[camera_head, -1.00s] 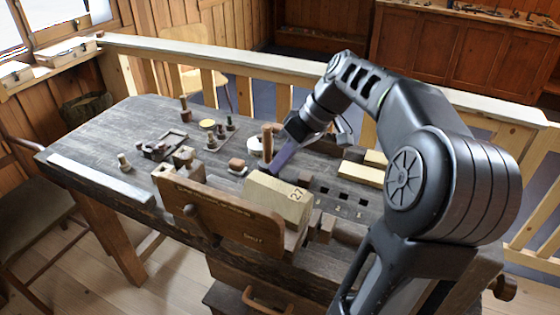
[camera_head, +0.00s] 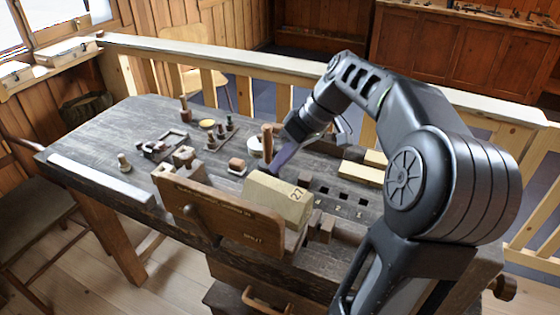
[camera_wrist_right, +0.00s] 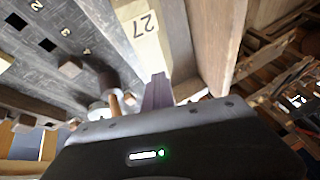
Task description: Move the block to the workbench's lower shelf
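The block (camera_head: 281,198) is a pale wooden piece marked 27. It lies on the workbench (camera_head: 118,135), behind a brown upright board. In the right wrist view the block (camera_wrist_right: 142,38) runs away from the gripper at top centre. My right gripper (camera_head: 279,162) comes down at the block's far end. Its purple-grey fingers (camera_wrist_right: 158,90) sit close together, with their tips at or very near the block; contact is unclear. Nothing shows between them. My left gripper is not in view. The lower shelf is not clearly visible in the head view.
The brown board (camera_head: 222,212) stands along the bench's front side. A wooden peg (camera_head: 267,142), small turned pieces and pale wooden strips (camera_head: 362,173) stand close around the gripper. A wooden railing (camera_head: 230,62) runs behind the bench. The left part of the bench top has some free room.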

